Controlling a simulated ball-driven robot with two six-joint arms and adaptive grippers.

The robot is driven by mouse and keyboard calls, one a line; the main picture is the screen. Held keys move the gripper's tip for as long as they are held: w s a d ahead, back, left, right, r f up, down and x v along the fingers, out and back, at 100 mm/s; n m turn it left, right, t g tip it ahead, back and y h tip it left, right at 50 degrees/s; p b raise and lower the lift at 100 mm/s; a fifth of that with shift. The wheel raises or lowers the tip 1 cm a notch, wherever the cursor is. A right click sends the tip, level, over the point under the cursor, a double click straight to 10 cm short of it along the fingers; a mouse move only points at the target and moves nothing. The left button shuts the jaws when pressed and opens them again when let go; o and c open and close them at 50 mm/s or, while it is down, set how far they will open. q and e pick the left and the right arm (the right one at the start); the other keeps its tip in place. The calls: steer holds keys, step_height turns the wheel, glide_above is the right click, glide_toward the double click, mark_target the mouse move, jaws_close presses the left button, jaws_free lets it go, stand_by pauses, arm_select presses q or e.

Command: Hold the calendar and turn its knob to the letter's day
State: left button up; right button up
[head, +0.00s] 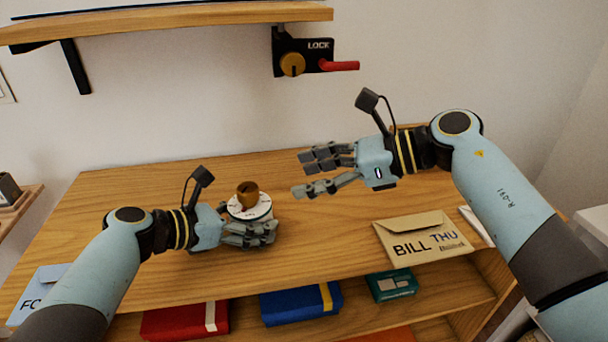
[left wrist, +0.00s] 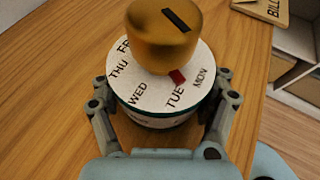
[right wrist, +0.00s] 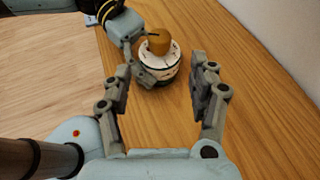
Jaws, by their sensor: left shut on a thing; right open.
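The calendar, a round drum with a white dial (left wrist: 143,88) of day names, stands on the wooden top. Its gold knob (head: 247,190) has a dark mark on top; it also shows in the right wrist view (right wrist: 158,43). A small red marker sits beside TUE in the left wrist view. My left gripper (head: 266,231) is shut on the calendar's body, a finger on each side. My right gripper (head: 300,175) is open and empty, apart from the knob, to its right and farther back. The tan letter (head: 408,245) at the right reads BILL THU.
A blue envelope (head: 52,280) lies at the left edge and a pale one (head: 474,222) at the right. Red (head: 180,322) and blue (head: 300,303) boxes sit on the shelf below. A LOCK panel (head: 300,50) hangs on the wall under a high shelf.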

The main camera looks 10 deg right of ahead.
mark_target(253, 188)
steer(key=shift+a, duration=0.1)
steer(key=x, duration=1.2)
steer(key=c, duration=1.2)
steer(key=shift+m+t, duration=0.5)
steer(key=shift+r+m+t+h, duration=0.1)
steer(key=shift+m+t+h, duration=0.2)
steer(key=shift+t+h, duration=0.1)
steer(key=o, duration=1.2)
